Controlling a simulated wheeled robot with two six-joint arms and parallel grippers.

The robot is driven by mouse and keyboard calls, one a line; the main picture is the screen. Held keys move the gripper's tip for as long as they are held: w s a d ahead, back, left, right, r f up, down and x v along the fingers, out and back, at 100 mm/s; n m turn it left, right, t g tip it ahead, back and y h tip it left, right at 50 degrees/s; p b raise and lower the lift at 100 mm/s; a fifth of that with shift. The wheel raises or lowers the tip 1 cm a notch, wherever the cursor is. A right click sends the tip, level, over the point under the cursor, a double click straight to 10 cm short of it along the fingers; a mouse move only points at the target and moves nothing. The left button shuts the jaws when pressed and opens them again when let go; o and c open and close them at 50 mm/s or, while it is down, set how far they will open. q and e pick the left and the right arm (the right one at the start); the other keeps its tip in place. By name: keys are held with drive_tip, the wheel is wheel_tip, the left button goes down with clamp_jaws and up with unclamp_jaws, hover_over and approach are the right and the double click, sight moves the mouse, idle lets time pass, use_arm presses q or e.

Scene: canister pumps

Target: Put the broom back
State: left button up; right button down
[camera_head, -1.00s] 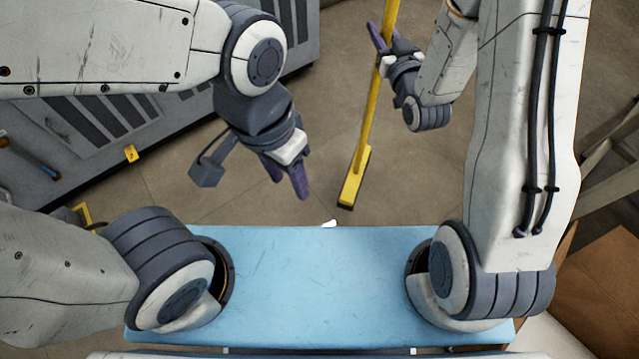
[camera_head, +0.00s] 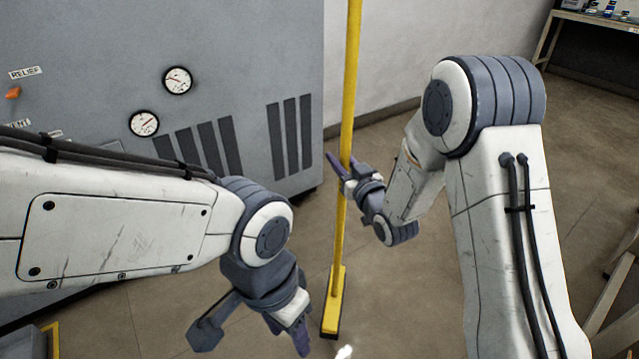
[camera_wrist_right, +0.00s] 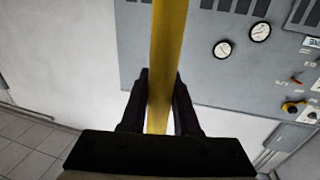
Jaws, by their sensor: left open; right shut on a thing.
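The yellow broom (camera_head: 351,75) stands nearly upright in the head view, with its yellow head (camera_head: 334,300) low, at or near the floor. Its top end is out of the picture. My right gripper (camera_head: 342,170) is shut on the broom's handle about midway up the visible length. In the right wrist view the handle (camera_wrist_right: 168,45) runs between the two dark fingers (camera_wrist_right: 160,105). My left gripper (camera_head: 303,340) is open and empty, pointing down at the lower middle, left of the broom head.
A grey cabinet (camera_head: 255,60) with gauges and vents stands at the left, behind my left arm. A pale wall (camera_head: 420,45) is behind the broom. A bench (camera_head: 590,18) with small items stands at the far upper right. Open floor (camera_head: 410,290) lies right of the broom.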

drive_tip(key=w+a+f+b, duration=0.2)
drive_tip(key=w+a+f, duration=0.1)
drive_tip(key=f, duration=0.4)
drive_tip(key=shift+a+b, duration=0.35)
drive_tip(key=shift+a, duration=0.55)
drive_tip(key=shift+f, duration=0.1)
drive_tip(key=shift+f, duration=0.1)
drive_tip(key=c, duration=0.7)
unclamp_jaws()
drive_tip(key=shift+f, duration=0.15)
drive_tip(key=shift+o, duration=0.2)
